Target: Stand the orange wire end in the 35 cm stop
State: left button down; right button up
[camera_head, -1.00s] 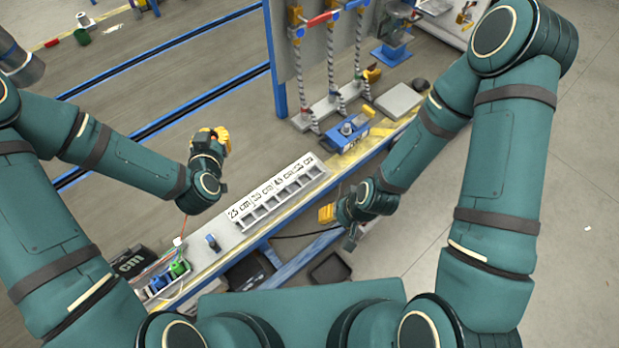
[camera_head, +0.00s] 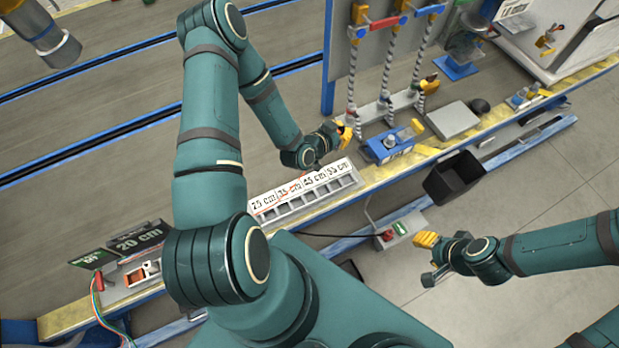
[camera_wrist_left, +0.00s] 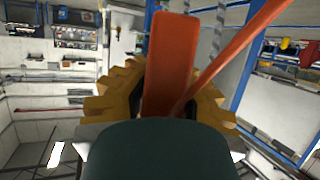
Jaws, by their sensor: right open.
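My left gripper (camera_head: 342,134) is above and behind the right part of the white labelled rack (camera_head: 265,198). In the left wrist view, its yellow fingers are closed on the orange wire (camera_wrist_left: 170,65), which shows as a broad close strip with a thinner strip running up to the right. In the head view, a thin orange-red line runs along the rack's labels; I cannot tell whether it is the wire. The 35 cm stop (camera_head: 290,188) is second from the left, with its label in red.
A blue device (camera_head: 388,148) and a grey plate (camera_head: 452,119) stand right of the rack on the bench. Hanging twisted rods (camera_head: 386,85) rise behind. A 20 cm sign (camera_head: 138,241) stands at left. A black bin (camera_head: 455,178) is in front of the bench.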

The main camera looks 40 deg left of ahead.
pick_arm(q)
jog(key=s+a+f+m+g+h+p, duration=0.2)
jog(key=s+a+f+m+h, duration=0.1)
jog(key=s+f, duration=1.1)
jog(key=shift+a+f+m+h, duration=0.35)
jog(key=shift+f+m, duration=0.15)
jog(key=shift+f, duration=0.4)
pick_arm(e)
jog(key=r, duration=0.3)
jog(key=shift+d+r, duration=0.25)
jog(key=shift+f, duration=0.15)
pick_arm(q)
notch_tip(320, 180, down, 4)
jog(key=b, duration=0.3)
jog(key=shift+r, duration=0.2)
jog(key=shift+f+b, duration=1.1)
pick_arm(e)
jog(key=shift+s+a+f, duration=0.1)
jog(key=shift+s+f, duration=0.05)
jog(key=shift+f, duration=1.35)
jog(key=shift+s+a+f, duration=0.1)
jog(key=shift+f, duration=1.35)
pick_arm(q)
jog(key=shift+w+b, duration=0.1)
jog(key=shift+b, duration=0.35)
pick_arm(e)
jog(key=shift+f, duration=0.45)
